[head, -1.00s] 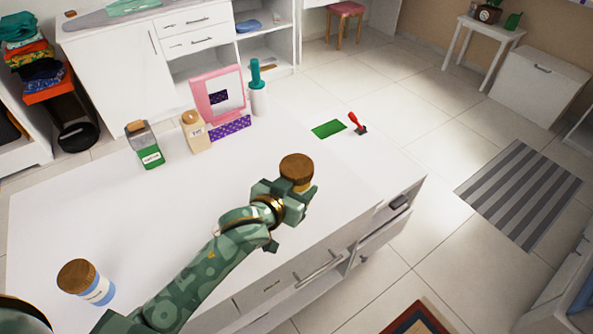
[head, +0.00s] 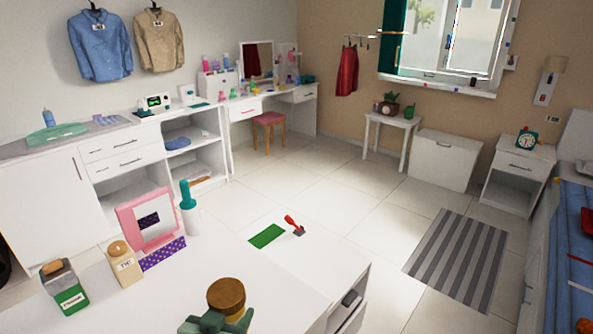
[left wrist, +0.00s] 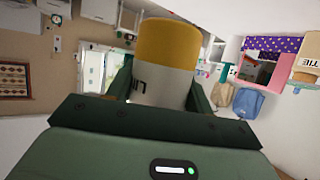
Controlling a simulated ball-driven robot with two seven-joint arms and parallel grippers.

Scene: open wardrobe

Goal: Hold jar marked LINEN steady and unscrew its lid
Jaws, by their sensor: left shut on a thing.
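A jar with a round brown lid (head: 226,295) is in my left gripper (head: 226,314) at the bottom of the head view, with the lid on top. In the left wrist view my left gripper (left wrist: 160,98) is shut around the pale jar body (left wrist: 160,84), one finger on each side, and the golden-brown lid (left wrist: 168,43) sits on the jar above the fingers. Only a few dark letters of the label show, so I cannot read the whole word. The jar's lower part is hidden by the gripper. My right gripper is not in view.
A green mat (head: 266,236) and red-handled tool (head: 294,225) lie beyond. Counter left of the gripper is clear.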

